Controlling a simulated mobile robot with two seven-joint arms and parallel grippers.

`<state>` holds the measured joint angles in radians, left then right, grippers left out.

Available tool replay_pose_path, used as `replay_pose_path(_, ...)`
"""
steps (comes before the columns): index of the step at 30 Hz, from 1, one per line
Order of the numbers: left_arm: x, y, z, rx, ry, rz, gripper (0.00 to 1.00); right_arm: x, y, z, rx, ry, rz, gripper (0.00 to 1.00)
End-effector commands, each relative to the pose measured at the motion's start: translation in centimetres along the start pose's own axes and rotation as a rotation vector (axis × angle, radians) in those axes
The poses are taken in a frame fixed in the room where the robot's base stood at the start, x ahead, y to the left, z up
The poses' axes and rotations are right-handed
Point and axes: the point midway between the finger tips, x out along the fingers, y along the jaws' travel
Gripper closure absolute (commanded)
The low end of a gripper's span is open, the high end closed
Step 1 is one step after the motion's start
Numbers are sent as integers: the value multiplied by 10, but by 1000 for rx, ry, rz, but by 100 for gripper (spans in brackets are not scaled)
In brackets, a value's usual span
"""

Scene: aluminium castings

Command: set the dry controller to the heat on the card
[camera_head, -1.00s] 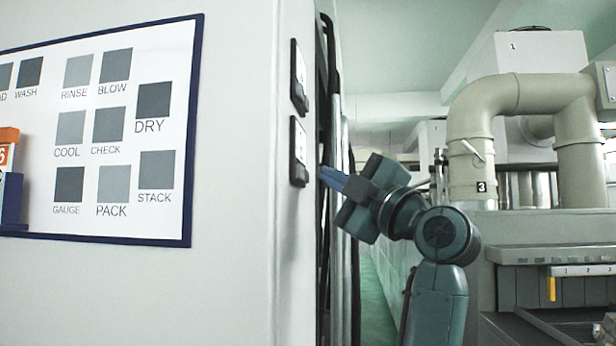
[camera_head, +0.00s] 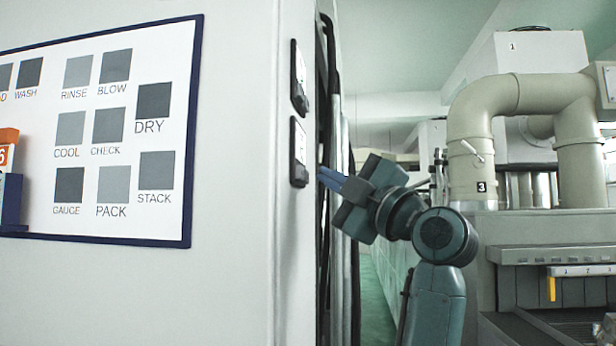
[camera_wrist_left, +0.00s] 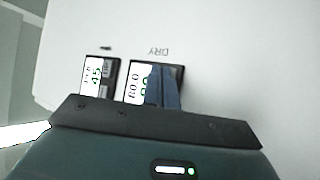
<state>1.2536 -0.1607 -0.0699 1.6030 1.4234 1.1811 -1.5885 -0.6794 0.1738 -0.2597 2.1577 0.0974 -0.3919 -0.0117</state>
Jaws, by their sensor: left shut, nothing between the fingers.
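The dry controller (camera_wrist_left: 133,82), a dark-framed unit with a white face, shows in the left wrist view under an upside-down DRY label. White and green digits on it are partly hidden by my fingers and cannot be read surely. My left gripper (camera_wrist_left: 162,87) is shut and empty in front of its right part; whether it touches cannot be told. In the head view my left gripper (camera_head: 321,174) is just right of the lower wall unit (camera_head: 298,152). An orange card (camera_head: 8,149) with a 6 is cut by the left edge, in a blue holder (camera_head: 11,200).
A second controller (camera_wrist_left: 98,78) stands beside the dry one in the wrist view, and another unit (camera_head: 299,77) is above in the head view. A blue-framed board (camera_head: 188,110) carries named grey squares. Dark vertical pipes (camera_head: 331,110) run behind the cabinet edge. Ducted machinery (camera_head: 520,95) stands right.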

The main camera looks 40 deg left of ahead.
Motion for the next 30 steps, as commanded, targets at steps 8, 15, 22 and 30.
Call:
replay_pose_path(8, 4, -3, -3, 0, 0, 1, 100, -1, 0, -2, 0, 1, 1, 100)
replay_pose_path(15, 4, -3, -3, 0, 0, 1, 100, -1, 0, -2, 0, 1, 1, 100)
replay_pose_path(22, 6, -4, -4, 0, 0, 0, 100, -1, 0, -3, 0, 1, 1, 100)
replay_pose_path(30, 8, -6, -6, 1, -1, 0, 100, -2, 0, -4, 0, 2, 1, 100)
